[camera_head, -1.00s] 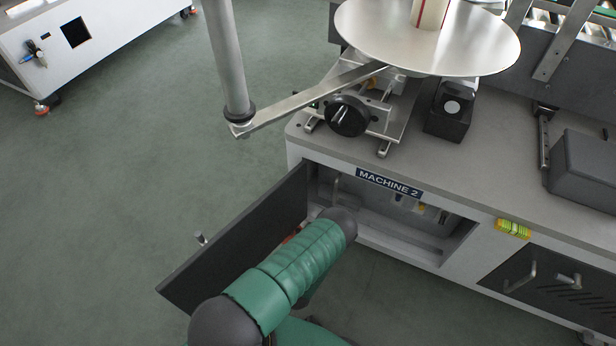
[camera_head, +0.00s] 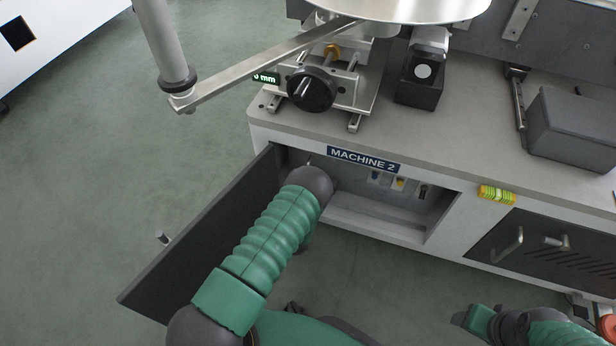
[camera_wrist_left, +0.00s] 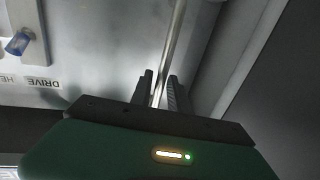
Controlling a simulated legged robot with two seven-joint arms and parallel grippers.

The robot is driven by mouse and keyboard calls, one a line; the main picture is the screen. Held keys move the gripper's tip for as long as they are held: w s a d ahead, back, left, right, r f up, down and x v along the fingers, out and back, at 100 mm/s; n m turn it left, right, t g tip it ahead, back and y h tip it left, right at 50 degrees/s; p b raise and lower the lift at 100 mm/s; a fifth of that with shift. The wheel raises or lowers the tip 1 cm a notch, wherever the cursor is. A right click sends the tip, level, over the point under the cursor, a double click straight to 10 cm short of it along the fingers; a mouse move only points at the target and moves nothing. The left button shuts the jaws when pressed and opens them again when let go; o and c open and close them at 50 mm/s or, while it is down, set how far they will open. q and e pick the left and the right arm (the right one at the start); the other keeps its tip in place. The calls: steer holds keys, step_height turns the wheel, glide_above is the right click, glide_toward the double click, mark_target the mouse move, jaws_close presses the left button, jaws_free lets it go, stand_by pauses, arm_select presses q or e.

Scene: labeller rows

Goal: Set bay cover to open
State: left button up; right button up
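The bay cover (camera_head: 190,250) is a dark panel in the head view. It stands swung out from the left side of the open bay (camera_head: 380,225) under the "MACHINE 2" label, and a small knob (camera_head: 163,238) projects from its outer face. My green left arm reaches across the cover to the bay; it hides the left gripper in the head view. In the left wrist view the left gripper (camera_wrist_left: 161,82) has its fingers slightly apart, with a thin metal rod (camera_wrist_left: 172,45) running between or behind them; contact is unclear. My right gripper (camera_head: 463,318) is small at lower right, its opening unclear.
A second dark cover (camera_head: 535,255) with handles is closed at right. A metal arm (camera_head: 260,65), a black hand knob (camera_head: 312,90) and a round plate (camera_head: 410,8) are above the bay. Open floor (camera_head: 80,190) lies left of the swung cover.

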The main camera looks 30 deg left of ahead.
arm_select(q)
steer(key=shift+w+a, duration=0.2)
steer(key=shift+w, duration=0.2)
jaws_close()
steer(key=shift+s, duration=0.1)
stand_by(1.1)
